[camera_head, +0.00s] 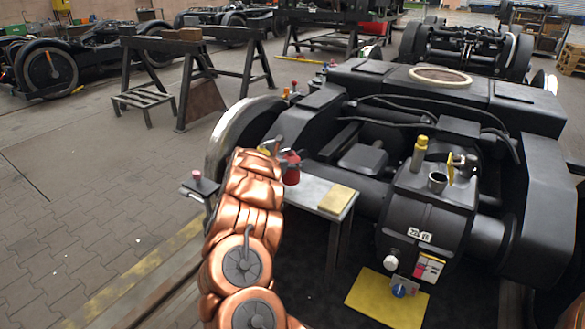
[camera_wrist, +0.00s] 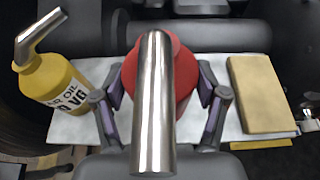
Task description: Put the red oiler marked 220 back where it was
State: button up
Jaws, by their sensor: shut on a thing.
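The red oiler (camera_wrist: 184,98) stands between my gripper's fingers in the wrist view, its bright metal spout (camera_wrist: 154,100) pointing toward the camera. My gripper (camera_wrist: 162,88) is shut on its body, one finger on each side. In the head view the red oiler (camera_head: 291,173) shows beside the end of my copper arm, at the far left part of a pale metal bench (camera_head: 312,191). Its 220 marking is hidden. I cannot tell whether it touches the bench. A yellow oiler (camera_wrist: 62,90) with black lettering and a bent metal spout stands left of it.
A tan block (camera_wrist: 257,95) lies on the bench right of the red oiler. A dark bogie (camera_head: 365,160) with a wheel (camera_head: 238,125) surrounds the bench. A yellow mat (camera_head: 372,312) lies below the motor housing (camera_head: 428,215). Open floor (camera_head: 90,210) is at left.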

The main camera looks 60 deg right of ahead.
aim_at(293, 158)
jog(key=shift+w+d+f, duration=0.1)
jog(key=shift+w+d, duration=0.15)
jog(key=shift+d, duration=0.7)
jog(key=shift+w+d, duration=0.25)
jog(key=shift+d, duration=0.7)
jog(key=shift+f+b, duration=0.45)
jog(key=shift+f, duration=1.3)
jog(key=shift+f, duration=0.2)
jog(key=o, duration=1.7)
jog(key=shift+r, duration=0.1)
jog(key=shift+r, duration=0.15)
jog(key=shift+a, duration=0.3)
jog(key=v, duration=1.1)
jog(key=shift+a+p, duration=0.25)
jog(key=shift+p, duration=0.2)
